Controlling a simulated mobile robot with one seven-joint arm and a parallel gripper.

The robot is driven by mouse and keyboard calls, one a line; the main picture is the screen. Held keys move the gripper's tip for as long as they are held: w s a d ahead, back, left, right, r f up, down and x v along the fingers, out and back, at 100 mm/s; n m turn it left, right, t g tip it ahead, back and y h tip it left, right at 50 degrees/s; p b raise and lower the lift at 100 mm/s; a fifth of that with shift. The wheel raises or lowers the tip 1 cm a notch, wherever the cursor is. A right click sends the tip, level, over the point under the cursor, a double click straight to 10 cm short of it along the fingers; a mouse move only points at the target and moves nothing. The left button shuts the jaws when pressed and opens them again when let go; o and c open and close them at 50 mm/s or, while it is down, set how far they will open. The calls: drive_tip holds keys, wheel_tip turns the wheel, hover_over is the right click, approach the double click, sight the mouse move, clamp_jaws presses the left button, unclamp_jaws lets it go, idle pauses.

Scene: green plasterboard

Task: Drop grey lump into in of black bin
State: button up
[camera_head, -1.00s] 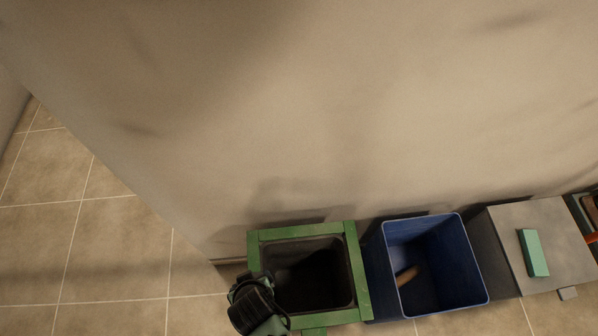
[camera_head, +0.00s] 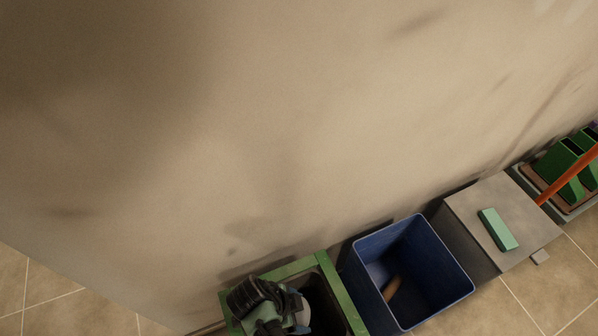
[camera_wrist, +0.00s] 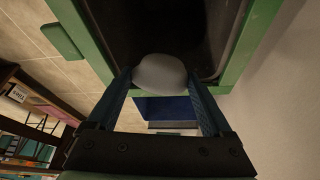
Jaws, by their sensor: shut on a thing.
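A rounded grey lump (camera_wrist: 160,74) sits between the two fingers of my gripper (camera_wrist: 163,85) in the wrist view. My gripper is shut on it. In the head view my gripper (camera_head: 294,308) is over the green-framed black bin (camera_head: 333,300), and a pale part of the lump (camera_head: 302,318) shows beside the fingers. The bin's dark inside and green rim (camera_wrist: 258,40) also show in the wrist view, beyond the lump. My arm hides the left part of the bin in the head view.
A blue bin (camera_head: 440,262) with a brown piece (camera_head: 391,289) inside stands right of the black bin. Further right is a grey box (camera_head: 475,207) with a green block (camera_head: 498,230) on top. A plain wall (camera_head: 250,130) runs behind. Tiled floor lies in front.

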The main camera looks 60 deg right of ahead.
sight(299, 318)
wheel_tip(299, 318, down, 6)
drive_tip(key=b, duration=0.5)
drive_tip(key=shift+b, duration=0.3)
drive_tip(key=o, duration=1.2)
drive_tip(key=shift+o, duration=0.2)
drive_tip(key=shift+r, duration=0.1)
drive_tip(key=p+v, duration=0.2)
drive_tip(key=v, duration=1.1)
drive_tip(key=shift+a, duration=0.1)
